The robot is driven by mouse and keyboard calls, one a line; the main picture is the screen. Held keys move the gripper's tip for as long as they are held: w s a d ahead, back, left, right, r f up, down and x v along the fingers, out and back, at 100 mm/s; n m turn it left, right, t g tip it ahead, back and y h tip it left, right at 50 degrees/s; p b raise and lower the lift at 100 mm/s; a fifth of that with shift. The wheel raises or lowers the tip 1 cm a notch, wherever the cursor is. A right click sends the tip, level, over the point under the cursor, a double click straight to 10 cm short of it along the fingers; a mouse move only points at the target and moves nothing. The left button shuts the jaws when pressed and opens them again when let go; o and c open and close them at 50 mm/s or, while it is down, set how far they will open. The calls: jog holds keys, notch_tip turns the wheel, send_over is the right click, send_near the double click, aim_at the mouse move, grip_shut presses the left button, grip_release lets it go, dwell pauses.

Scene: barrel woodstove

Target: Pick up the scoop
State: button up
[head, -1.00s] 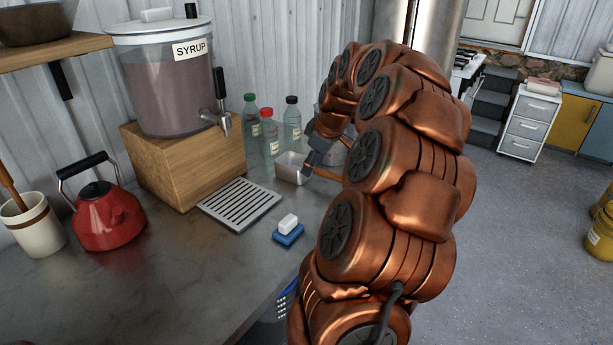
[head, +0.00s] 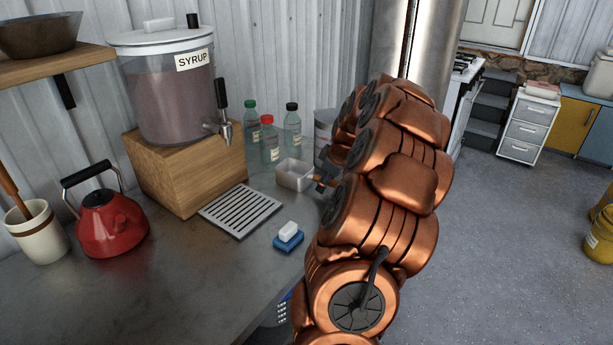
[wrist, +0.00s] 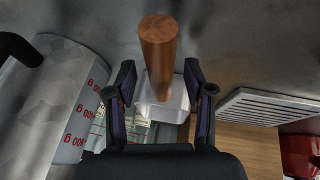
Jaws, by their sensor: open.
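The scoop has a pale metal pan, which shows in the head view (head: 293,175) on the counter, in front of the bottles. In the wrist view the brown wooden handle (wrist: 158,55) runs down from the top middle to the pan (wrist: 172,108). My gripper (wrist: 159,82) is open, with one dark finger on each side of the handle and a visible gap on both sides. In the head view my gripper (head: 320,183) is mostly hidden by my arm, just right of the pan.
A slatted drip tray (head: 240,209), a blue sponge holder (head: 288,241) and a red kettle (head: 108,222) are on the counter. The syrup dispenser (head: 170,100) stands on a wooden block (head: 190,170).

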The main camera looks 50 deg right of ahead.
jog(key=shift+w+f, duration=0.15)
jog(key=shift+f, duration=0.25)
jog(key=shift+c, duration=0.3)
grip_shut()
